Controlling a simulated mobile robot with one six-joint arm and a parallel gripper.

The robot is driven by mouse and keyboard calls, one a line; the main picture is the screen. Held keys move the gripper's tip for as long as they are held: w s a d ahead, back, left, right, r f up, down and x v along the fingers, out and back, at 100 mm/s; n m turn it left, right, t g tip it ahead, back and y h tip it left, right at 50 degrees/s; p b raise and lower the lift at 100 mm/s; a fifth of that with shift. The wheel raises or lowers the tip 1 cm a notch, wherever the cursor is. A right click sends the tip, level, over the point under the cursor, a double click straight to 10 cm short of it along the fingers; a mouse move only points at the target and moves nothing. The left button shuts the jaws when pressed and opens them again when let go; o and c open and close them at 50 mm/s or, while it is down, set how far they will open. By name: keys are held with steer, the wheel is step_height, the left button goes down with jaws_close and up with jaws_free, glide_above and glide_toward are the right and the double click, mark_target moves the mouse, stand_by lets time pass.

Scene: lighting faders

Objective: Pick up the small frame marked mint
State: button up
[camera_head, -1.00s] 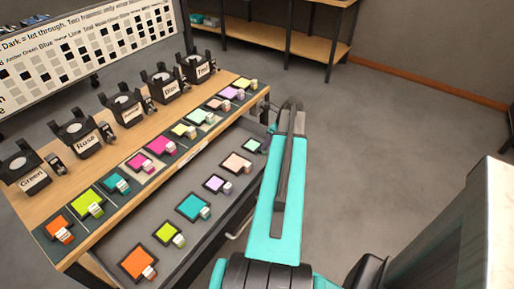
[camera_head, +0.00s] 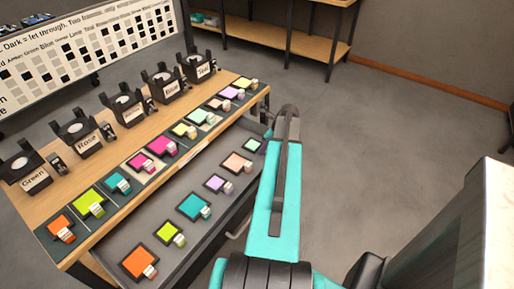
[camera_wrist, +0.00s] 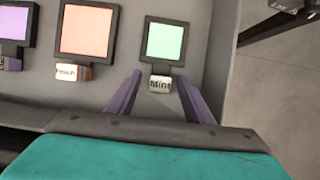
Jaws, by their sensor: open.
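The small mint frame (camera_wrist: 165,42) is a pale green square in a dark border, with a light tab (camera_wrist: 160,84) reading "Mint". It lies flat at the right end of the grey drawer in the wrist view. In the head view the mint frame (camera_head: 252,146) is at the drawer's far end, beside my arm. My gripper (camera_wrist: 163,78) is open, its two purple fingers on either side of the Mint tab. Whether the fingers touch the tab, and their height above it, I cannot tell. In the head view the fingertips are hidden behind my arm.
A larger peach frame (camera_wrist: 88,30) lies left of the mint one, with a purple frame (camera_wrist: 14,25) further left. The drawer (camera_head: 128,228) holds several frames under a wooden bench (camera_head: 60,188) with lamps. The drawer's side wall (camera_wrist: 222,60) is close on the right.

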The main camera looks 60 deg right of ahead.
steer(key=shift+c, duration=0.4)
jaws_close()
steer(key=shift+r, duration=0.1)
steer(key=shift+r+b, duration=0.45)
steer(key=shift+r, duration=4.45)
steer(key=shift+r, duration=0.1)
step_height(320, 180, up, 23)
steer(key=p, duration=1.8)
steer(key=shift+r, duration=0.1)
